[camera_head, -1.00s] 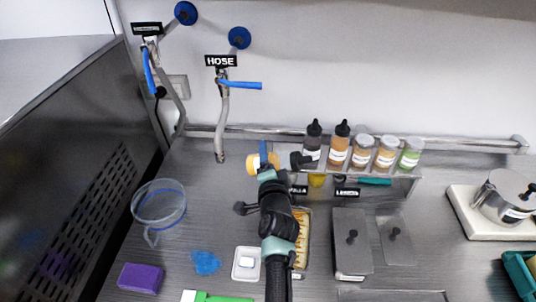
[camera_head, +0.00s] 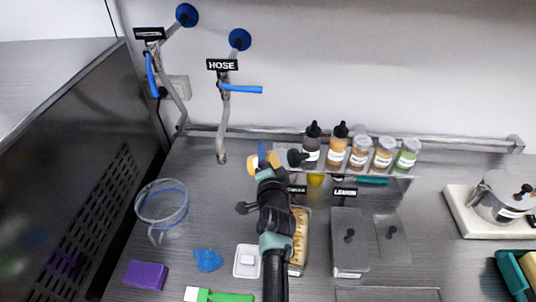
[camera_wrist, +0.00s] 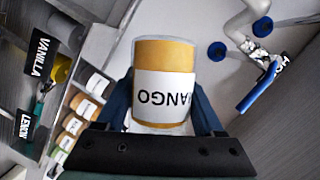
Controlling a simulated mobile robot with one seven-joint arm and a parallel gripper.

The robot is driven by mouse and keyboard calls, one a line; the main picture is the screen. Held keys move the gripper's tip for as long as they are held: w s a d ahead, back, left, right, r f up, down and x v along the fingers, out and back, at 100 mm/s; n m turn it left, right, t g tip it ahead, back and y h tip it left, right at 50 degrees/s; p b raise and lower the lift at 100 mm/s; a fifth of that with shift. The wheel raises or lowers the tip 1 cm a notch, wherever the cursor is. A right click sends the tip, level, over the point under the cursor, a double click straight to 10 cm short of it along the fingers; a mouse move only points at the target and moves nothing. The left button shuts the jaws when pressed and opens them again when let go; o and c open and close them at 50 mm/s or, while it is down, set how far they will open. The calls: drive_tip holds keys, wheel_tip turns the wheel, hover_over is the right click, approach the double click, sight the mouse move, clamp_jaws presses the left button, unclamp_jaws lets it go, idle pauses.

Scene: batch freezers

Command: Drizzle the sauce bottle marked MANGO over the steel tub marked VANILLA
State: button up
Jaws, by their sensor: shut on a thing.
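My gripper (camera_head: 265,164) is shut on the orange MANGO bottle (camera_wrist: 165,55), which has a white label. In the wrist view its lettering is upside down between my fingers. In the head view the bottle (camera_head: 252,165) is held up near the shelf, seemingly tipped over; its exact tilt is hard to tell. The steel VANILLA tub (camera_head: 307,236) is on the counter with yellow contents, partly hidden behind my arm. Its black sign (camera_head: 298,190) is half covered in the head view, but the VANILLA sign (camera_wrist: 40,53) reads clearly in the wrist view.
A lidded LEMON tub (camera_head: 347,256) stands right of the vanilla tub. Behind is a shelf with a dark bottle (camera_head: 312,146), an orange bottle (camera_head: 338,146) and several jars.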

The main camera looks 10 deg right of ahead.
drive_tip(key=shift+r+n+g+h+p, duration=0.45)
drive_tip(key=shift+r+n+p, duration=0.8)
drive_tip(key=shift+p, duration=2.5)
drive_tip(key=shift+f, duration=0.15)
drive_tip(key=shift+r+n+g+p, duration=0.25)
drive_tip(key=shift+n+p, duration=0.1)
drive_tip(key=shift+p, duration=0.45)
drive_tip(key=shift+p, duration=0.4)
drive_tip(key=shift+r+n+h+p, duration=0.2)
drive_tip(key=shift+n+h+p, duration=0.15)
drive_tip(key=shift+n, duration=0.25)
drive_tip(key=shift+a+r+n+g+h+b, duration=0.1)
drive_tip(key=shift+n+g+h+b, duration=0.2)
drive_tip(key=shift+n+g+h, duration=0.45)
drive_tip(key=shift+r+n+b, duration=0.15)
drive_tip(key=shift+n+b, duration=0.6)
drive_tip(key=shift+b, duration=0.4)
drive_tip(key=shift+r+n+g+h+b, duration=0.1)
drive_tip(key=shift+n+g+h+b, duration=0.25)
drive_tip(key=shift+b, duration=0.7)
drive_tip(key=shift+r+n+b, duration=0.2)
drive_tip(key=shift+n+b, duration=0.05)
drive_tip(key=shift+b, duration=0.3)
